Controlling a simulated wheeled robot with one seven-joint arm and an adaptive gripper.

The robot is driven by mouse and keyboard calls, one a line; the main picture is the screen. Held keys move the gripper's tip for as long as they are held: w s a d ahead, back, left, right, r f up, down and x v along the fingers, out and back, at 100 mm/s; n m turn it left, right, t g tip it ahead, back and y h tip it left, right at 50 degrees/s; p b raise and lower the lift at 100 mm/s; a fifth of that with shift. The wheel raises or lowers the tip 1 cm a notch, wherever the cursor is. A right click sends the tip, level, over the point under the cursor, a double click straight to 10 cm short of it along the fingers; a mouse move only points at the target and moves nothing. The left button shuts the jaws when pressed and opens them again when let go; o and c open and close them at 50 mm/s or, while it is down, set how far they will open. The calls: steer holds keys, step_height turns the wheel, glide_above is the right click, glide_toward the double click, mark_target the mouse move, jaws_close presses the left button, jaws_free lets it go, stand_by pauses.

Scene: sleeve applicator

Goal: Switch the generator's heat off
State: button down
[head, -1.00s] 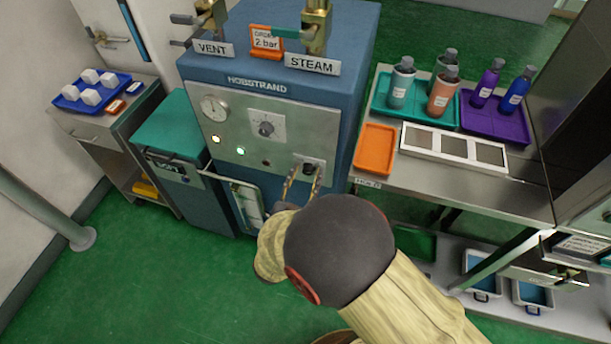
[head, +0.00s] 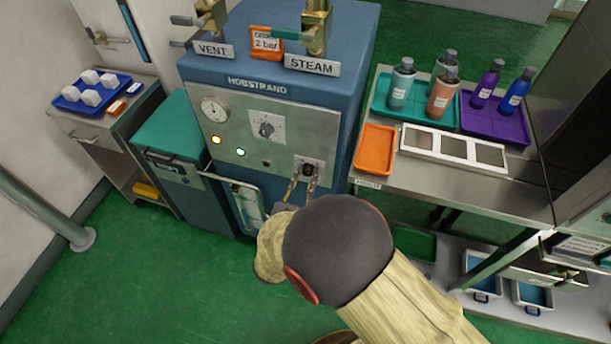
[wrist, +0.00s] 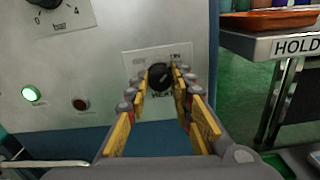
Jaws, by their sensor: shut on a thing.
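The generator (head: 277,85) is a blue cabinet with a steel front panel, labelled HOBSTRAND. Its heat switch is a black rotary knob (wrist: 159,76) on a pale plate at the panel's lower right; the lettering is partly hidden by the fingers, with "ON" readable at upper right. My gripper (wrist: 160,80) has its fingertips on both sides of this knob and is shut on it. In the head view the gripper (head: 301,182) reaches up to the panel from below. A green lamp (wrist: 31,94) is lit, and a dark red lamp (wrist: 80,104) looks unlit.
A pressure gauge (head: 213,109) and a second dial (head: 266,125) sit higher on the panel, with an amber lamp (head: 216,140) lit. VENT and STEAM valves stand on top. A teal-lidded bin (head: 168,125) stands left; a steel table (head: 490,195) with trays and bottles stands right.

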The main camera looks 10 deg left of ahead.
steer(key=n+p, duration=0.2)
steer(key=p, duration=0.1)
steer(key=n+p, duration=0.2)
steer(key=p, duration=0.1)
steer(key=shift+r+n, duration=0.2)
steer(key=shift+n, duration=0.1)
steer(key=n+p, duration=0.4)
steer(key=p, duration=0.1)
steer(key=shift+n, duration=0.3)
steer(key=n+p, duration=0.3)
steer(key=n, duration=0.1)
steer(key=shift+f+p, duration=0.1)
steer(key=shift+p, duration=0.3)
steer(key=shift+a+f+n+p, duration=0.15)
steer(key=shift+n+p, duration=1.15)
steer(key=shift+n, duration=0.9)
steer(key=c, duration=1.6)
jaws_free()
steer(key=shift+o, duration=0.3)
